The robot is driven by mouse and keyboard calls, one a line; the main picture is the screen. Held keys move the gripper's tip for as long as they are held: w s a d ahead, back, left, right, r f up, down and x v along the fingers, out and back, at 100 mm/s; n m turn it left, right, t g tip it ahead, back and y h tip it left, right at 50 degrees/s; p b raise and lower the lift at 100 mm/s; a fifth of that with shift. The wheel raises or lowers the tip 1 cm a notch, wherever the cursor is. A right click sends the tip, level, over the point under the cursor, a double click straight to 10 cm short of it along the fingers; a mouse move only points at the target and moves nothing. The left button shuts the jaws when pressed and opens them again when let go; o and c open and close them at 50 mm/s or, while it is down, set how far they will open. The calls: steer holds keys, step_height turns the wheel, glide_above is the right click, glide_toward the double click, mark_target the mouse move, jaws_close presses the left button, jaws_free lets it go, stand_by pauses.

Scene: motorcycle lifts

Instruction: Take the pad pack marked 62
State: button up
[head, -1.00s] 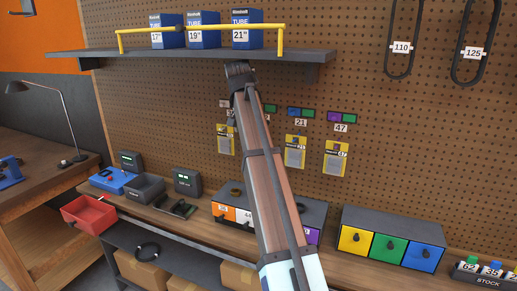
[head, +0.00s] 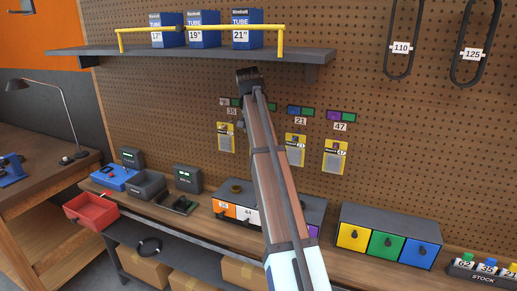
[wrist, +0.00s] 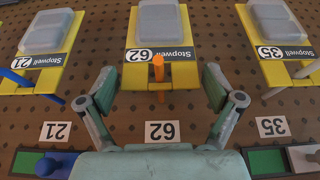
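The pad pack marked 62 (wrist: 162,76) is a grey pad on a yellow card with a black Stopwell strip, upside down in the wrist view. Pack 21 (wrist: 45,66) and pack 35 (wrist: 285,68) hang on either side. In the head view my arm hides pack 62 and my gripper.
In the head view, pack 35 (head: 226,138), pack 21 (head: 295,150) and pack 47 (head: 336,158) hang on the pegboard (head: 400,150). A shelf (head: 200,60) with tube boxes is above. A drawer unit (head: 390,238) and a red bin (head: 90,212) are below.

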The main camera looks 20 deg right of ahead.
steer(key=c, duration=1.1)
steer(key=shift+w+r+b, duration=0.1)
steer(key=shift+r+b, duration=0.05)
steer(key=shift+b, duration=0.25)
